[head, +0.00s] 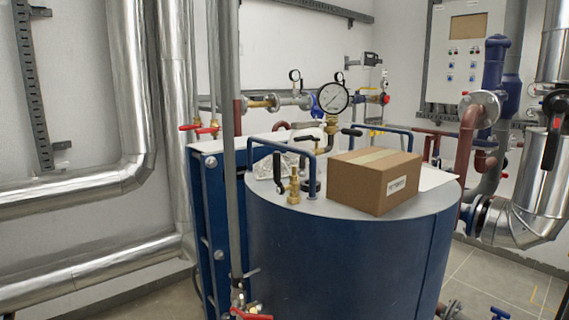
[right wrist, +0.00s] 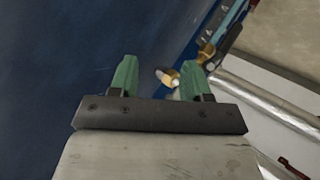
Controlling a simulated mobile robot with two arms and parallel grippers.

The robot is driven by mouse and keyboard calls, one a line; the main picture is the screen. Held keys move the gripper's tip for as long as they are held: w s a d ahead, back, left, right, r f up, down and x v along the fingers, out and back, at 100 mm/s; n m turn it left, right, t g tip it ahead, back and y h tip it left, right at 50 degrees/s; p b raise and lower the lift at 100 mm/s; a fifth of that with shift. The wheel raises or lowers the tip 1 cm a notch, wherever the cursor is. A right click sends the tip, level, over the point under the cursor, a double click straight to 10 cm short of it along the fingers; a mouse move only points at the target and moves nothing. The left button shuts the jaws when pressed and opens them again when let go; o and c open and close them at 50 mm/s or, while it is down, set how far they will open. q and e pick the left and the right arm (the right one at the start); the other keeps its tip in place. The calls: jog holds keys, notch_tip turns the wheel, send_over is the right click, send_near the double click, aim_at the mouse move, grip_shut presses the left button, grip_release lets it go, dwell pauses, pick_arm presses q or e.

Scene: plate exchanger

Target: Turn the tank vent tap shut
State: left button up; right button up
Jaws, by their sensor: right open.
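The blue tank (head: 335,262) stands in the middle of the head view with a grey top. On its top at the front left is a small brass tap (head: 294,187) with an upright black lever (head: 279,172) beside it. My right gripper (right wrist: 158,68) shows only in the right wrist view. Its two green fingers are apart, with nothing held, close to a blue surface. A small brass fitting with a pale tip (right wrist: 168,79) shows between the fingers, nearer the right one. A second brass piece (right wrist: 206,50) lies beyond. I cannot tell whether either is the vent tap. My left gripper is not in view.
A cardboard box (head: 375,181) sits on the tank top, right of the tap. Blue rails (head: 270,145) and a pressure gauge (head: 333,97) rise around it. A grey vertical pipe (head: 229,150) passes in front left. Red-handled valves (head: 198,128) are at the left.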

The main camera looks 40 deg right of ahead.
notch_tip(320, 180, up, 10)
jog(key=d+m+h, duration=0.2)
jog(key=m, duration=0.2)
jog(key=m+g+h, duration=0.5)
jog(key=m+h, duration=0.2)
jog(key=m, duration=0.3)
send_near(274, 160)
jog(key=d, duration=0.2)
pick_arm(q)
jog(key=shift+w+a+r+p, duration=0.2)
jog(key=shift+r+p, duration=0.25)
jog(key=shift+p, duration=0.05)
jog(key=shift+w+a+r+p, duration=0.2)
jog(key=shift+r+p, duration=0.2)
jog(key=shift+p, duration=0.05)
pick_arm(e)
jog(key=d, duration=0.7)
jog(key=w+d, duration=0.1)
jog(key=d, duration=0.2)
jog(key=shift+d+f, duration=0.25)
jog(key=shift+d, duration=0.1)
jog(key=shift+c, duration=0.2)
grip_shut()
